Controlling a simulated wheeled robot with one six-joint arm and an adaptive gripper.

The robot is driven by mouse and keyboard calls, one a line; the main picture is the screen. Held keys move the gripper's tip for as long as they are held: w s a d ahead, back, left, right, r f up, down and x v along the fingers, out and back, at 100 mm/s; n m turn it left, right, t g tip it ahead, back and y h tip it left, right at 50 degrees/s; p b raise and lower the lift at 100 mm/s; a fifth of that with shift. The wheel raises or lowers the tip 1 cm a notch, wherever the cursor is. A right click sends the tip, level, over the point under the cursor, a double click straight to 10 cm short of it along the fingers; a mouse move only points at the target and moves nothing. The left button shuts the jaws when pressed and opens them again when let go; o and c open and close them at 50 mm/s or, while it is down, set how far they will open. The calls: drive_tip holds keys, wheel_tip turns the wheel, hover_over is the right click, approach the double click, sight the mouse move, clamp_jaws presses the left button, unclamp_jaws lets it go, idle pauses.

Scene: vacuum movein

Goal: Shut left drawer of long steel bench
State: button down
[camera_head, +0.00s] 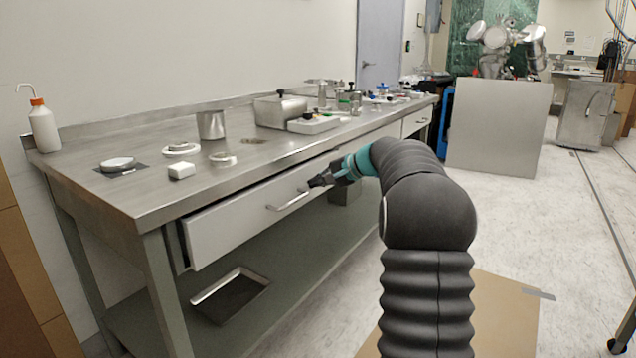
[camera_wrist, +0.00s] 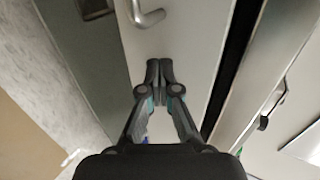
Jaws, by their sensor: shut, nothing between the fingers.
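The long steel bench (camera_head: 150,205) runs along the wall. Its left drawer (camera_head: 225,222) has a pale front with a bar handle (camera_head: 290,201) and stands out a little from the bench. In the wrist view a dark gap shows between the drawer front (camera_wrist: 190,35) and the bench edge (camera_wrist: 262,65). My gripper (camera_head: 313,183) is shut and empty, at the drawer front just right of the handle. In the wrist view the closed fingertips (camera_wrist: 166,64) point at the drawer front, beside the handle (camera_wrist: 150,17). I cannot tell whether they touch it.
The bench top holds a wash bottle (camera_head: 42,127), a metal cup (camera_head: 211,125), a steel box (camera_head: 280,110) and several small items. A metal tray (camera_head: 230,293) lies on the lower shelf. A second drawer (camera_head: 416,121) is farther along.

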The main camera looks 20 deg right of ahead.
drive_tip(key=shift+w+a+r, duration=0.1)
drive_tip(key=shift+w+a, duration=0.4)
drive_tip(key=shift+w, duration=0.2)
drive_tip(key=shift+a, duration=0.1)
